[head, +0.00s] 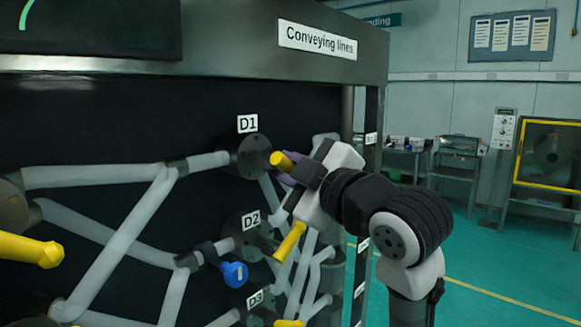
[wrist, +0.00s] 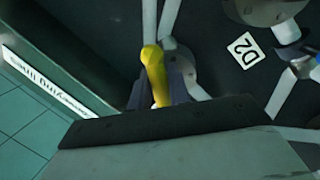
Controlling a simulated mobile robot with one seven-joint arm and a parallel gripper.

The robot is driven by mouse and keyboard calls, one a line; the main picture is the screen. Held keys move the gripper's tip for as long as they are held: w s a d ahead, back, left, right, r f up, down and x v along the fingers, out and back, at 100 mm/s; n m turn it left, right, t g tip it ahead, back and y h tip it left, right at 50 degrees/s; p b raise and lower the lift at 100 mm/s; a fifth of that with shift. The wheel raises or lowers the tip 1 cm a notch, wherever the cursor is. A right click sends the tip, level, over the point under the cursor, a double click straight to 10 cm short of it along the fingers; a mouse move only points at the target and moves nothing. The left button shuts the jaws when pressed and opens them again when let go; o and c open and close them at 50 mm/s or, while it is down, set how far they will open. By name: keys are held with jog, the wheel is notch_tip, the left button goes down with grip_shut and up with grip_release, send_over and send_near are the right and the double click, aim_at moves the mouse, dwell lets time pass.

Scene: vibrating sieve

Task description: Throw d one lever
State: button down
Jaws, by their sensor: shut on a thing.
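The D1 valve (head: 246,156) is a dark round hub on the black panel, just below its white D1 label (head: 247,124). Its yellow lever (head: 283,160) sticks out to the right of the hub. My gripper (head: 287,177) is at this lever, and its fingers are partly hidden in the head view. In the wrist view the yellow lever (wrist: 154,73) lies between the two dark fingers of my gripper (wrist: 162,92), which is shut on it. The lever's root is partly hidden by the gripper.
The D2 valve (head: 250,230) with its own yellow lever (head: 290,241) is just below my gripper. A blue handle (head: 235,273) sits to its left. Pale pipes (head: 135,228) cross the panel. The D2 label shows in the wrist view (wrist: 245,50). Open floor (head: 510,265) lies to the right.

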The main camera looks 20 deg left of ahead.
jog(key=shift+s+a+r, duration=0.1)
dwell(0.3)
jog(key=c, duration=1.5)
grip_release()
jog(key=shift+c, duration=0.2)
jog(key=shift+o, duration=0.9)
jog(key=shift+s, duration=0.15)
jog(key=shift+d, duration=0.2)
jog(key=b+v, duration=0.4)
jog(key=v, duration=0.9)
jog(key=shift+s, duration=0.2)
jog(key=shift+d, duration=0.1)
